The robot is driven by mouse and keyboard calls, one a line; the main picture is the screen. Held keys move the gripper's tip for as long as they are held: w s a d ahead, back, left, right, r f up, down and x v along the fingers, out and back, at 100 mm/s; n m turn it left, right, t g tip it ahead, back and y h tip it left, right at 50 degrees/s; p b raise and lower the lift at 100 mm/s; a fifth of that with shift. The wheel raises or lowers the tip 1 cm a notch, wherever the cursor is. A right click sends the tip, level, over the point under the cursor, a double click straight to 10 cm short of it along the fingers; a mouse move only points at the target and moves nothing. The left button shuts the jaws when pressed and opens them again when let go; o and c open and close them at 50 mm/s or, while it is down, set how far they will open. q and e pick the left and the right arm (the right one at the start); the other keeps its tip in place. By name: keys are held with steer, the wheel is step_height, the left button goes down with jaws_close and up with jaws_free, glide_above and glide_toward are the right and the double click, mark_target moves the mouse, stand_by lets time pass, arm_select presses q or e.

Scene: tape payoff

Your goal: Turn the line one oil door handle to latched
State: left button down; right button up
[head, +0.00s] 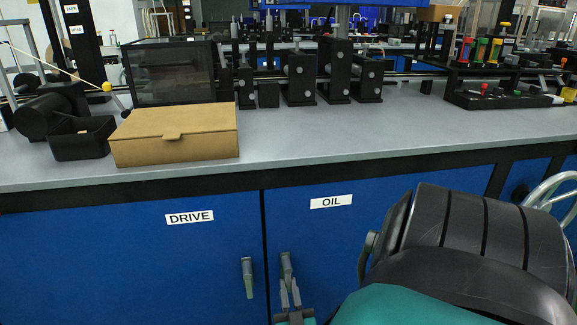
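The blue line one oil door (335,245) carries an OIL label (331,202) and fills the right part of the cabinet front. Its grey handle (287,266) sits near the door's left edge and stands close to upright. My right gripper (290,292) is at the lower end of this handle, its two grey fingertips pointing up. A narrow gap shows between the fingers. I cannot tell whether they touch or grip the handle. The handle's lower end is partly hidden by the fingers. My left gripper is not in view.
The drive door (130,260) with its own upright handle (247,278) is just to the left, close to my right gripper. Above is a grey bench top (330,135) holding a cardboard box (175,148), a dark bin (80,145) and black machine blocks (335,75).

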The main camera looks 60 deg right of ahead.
steer(key=o, duration=0.4)
steer(key=shift+o, duration=0.2)
steer(key=shift+r, duration=0.3)
step_height(320, 180, up, 10)
steer(key=p, duration=0.8)
steer(key=shift+r, duration=0.2)
step_height(320, 180, up, 8)
steer(key=p, duration=0.4)
steer(key=shift+p, duration=0.4)
steer(key=shift+r, duration=0.55)
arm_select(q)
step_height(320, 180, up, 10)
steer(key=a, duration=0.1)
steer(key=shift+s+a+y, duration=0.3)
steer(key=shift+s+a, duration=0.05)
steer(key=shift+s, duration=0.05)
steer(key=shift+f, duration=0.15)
